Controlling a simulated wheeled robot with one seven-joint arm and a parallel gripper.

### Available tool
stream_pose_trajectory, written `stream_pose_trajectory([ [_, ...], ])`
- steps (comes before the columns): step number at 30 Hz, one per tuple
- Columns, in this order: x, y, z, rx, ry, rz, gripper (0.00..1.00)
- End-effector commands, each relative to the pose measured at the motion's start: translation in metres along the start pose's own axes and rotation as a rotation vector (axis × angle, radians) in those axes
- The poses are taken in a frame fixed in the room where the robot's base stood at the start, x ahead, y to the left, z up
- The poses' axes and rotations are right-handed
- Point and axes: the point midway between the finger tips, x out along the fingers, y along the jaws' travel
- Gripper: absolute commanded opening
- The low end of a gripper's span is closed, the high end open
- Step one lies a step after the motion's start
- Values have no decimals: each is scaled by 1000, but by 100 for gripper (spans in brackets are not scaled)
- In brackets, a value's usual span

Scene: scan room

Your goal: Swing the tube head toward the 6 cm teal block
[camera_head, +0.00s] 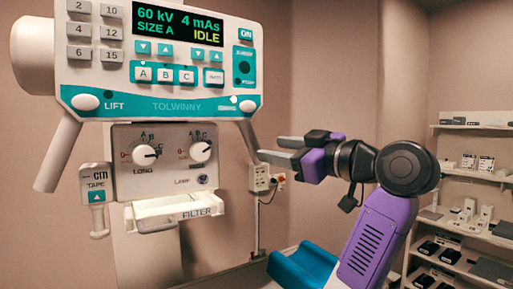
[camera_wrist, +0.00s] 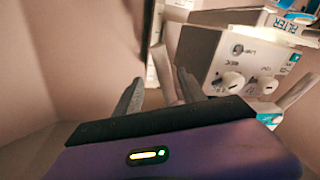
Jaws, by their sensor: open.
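The tube head's white and teal control panel (camera_head: 160,62) fills the upper left of the head view, its display reading IDLE. A pale handle slants down from each lower corner, the left handle (camera_head: 58,153) and the right handle (camera_head: 248,138). My gripper (camera_head: 268,149) is open beside the lower part of the right handle. In the wrist view, a pale bar, apparently this handle (camera_wrist: 161,68), shows between the open fingers of my gripper (camera_wrist: 157,85); I cannot tell whether they touch it. I cannot make out a 6 cm teal block in either view.
The collimator box (camera_head: 160,160) with knobs and a filter tray (camera_head: 172,211) hangs below the panel. A tape unit (camera_head: 96,195) is at its left. A wall box with cables (camera_head: 260,177), a blue curved object (camera_head: 303,266) and loaded shelves (camera_head: 470,178) stand behind.

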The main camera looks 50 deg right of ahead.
Motion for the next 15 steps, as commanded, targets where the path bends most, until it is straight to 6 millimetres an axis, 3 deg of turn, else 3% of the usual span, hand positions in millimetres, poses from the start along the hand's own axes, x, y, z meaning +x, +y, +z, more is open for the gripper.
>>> stream_pose_trajectory([
  [5, 2, -3, -2, -24, -19, -31, 48],
  [15, 51, -5, -1, -21, -21, -33, 48],
])
